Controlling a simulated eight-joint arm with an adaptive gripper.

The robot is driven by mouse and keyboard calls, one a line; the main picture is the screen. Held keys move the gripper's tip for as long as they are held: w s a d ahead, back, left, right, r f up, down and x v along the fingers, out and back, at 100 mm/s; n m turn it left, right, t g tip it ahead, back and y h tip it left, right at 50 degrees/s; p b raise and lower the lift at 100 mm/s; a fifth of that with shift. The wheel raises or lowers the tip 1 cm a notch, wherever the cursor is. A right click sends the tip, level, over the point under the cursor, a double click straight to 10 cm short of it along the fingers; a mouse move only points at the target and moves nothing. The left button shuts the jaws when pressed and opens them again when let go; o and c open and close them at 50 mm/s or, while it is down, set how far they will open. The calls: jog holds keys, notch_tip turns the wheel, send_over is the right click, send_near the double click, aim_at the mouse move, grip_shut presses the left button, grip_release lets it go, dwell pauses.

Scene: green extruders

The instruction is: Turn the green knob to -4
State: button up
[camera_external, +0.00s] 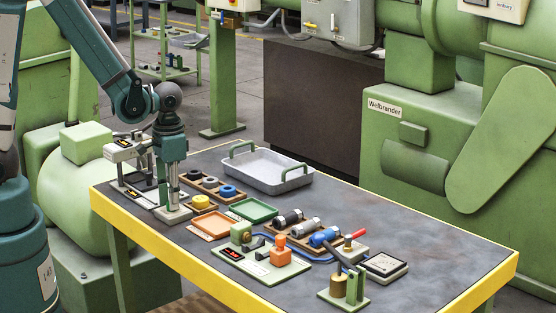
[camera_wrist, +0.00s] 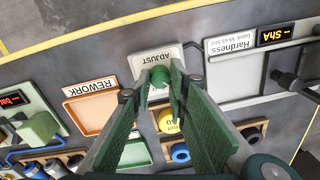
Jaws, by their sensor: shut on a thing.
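The green knob (camera_wrist: 158,77) sits on a pale plate marked ADJUST (camera_wrist: 142,57) in the wrist view. My gripper (camera_wrist: 161,88) is shut on the knob, with a green finger on either side of it. No scale or number for the knob can be read. In the external view my gripper (camera_external: 173,200) points straight down at the table's left part, over the pale plate (camera_external: 172,216). The knob itself is hidden there behind the fingers.
Close by stand a hardness stand (camera_external: 127,150), a wooden rack with rings (camera_external: 228,190), a yellow piece (camera_external: 201,201), an orange tray (camera_external: 213,226) and a green tray (camera_external: 254,210). A metal tray (camera_external: 265,172) is behind.

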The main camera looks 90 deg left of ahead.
jog(key=shift+n, duration=1.6)
jog(key=o, duration=0.9)
jog(key=shift+r, duration=0.15)
jog(key=shift+w+d+r, duration=0.1)
jog(key=shift+w+r, duration=0.05)
jog(key=shift+r, duration=2.8)
jog(key=shift+w+r, duration=0.1)
jog(key=shift+r, duration=2.8)
jog(key=shift+d+r, duration=0.1)
jog(key=shift+d, duration=0.05)
